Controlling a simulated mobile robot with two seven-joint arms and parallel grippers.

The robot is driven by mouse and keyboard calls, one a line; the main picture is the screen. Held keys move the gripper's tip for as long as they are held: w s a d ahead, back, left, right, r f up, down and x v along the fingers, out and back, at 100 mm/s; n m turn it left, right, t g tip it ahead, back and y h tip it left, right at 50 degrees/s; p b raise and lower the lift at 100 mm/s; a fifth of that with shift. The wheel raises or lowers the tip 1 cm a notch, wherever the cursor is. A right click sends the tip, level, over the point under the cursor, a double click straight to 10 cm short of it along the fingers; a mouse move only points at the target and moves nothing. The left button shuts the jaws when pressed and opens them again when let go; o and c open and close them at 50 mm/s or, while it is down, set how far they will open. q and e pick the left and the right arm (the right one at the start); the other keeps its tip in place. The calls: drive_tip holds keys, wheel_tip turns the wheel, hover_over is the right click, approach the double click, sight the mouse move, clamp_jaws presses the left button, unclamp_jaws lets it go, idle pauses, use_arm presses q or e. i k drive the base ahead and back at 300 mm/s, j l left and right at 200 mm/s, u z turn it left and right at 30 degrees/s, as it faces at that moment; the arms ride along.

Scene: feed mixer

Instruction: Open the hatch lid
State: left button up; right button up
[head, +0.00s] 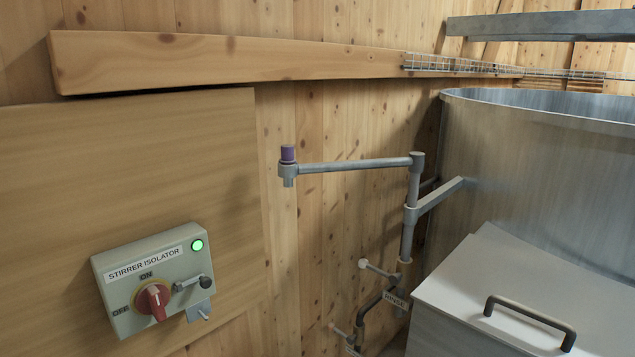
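The hatch lid (500,283) is a flat pale metal plate at the lower right. It lies closed on a box-like metal housing (458,336) against the side of the large metal tub. A dark bar handle (529,322) stands on the lid near its front right part, and nothing touches it. The lid's right and lower parts run out of the picture. Neither of my grippers shows in the head view.
A stirrer isolator box (153,279) with red knob and green light is on the left wall panel. A jointed grey pipe arm (355,165) reaches left beside the metal tub (530,160). A rinse valve (380,268) stands left of the lid.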

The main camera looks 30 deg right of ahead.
sight(537, 307)
drive_tip(key=z, duration=1.95)
drive_tip(key=l+u, duration=0.2)
drive_tip(key=l, duration=0.35)
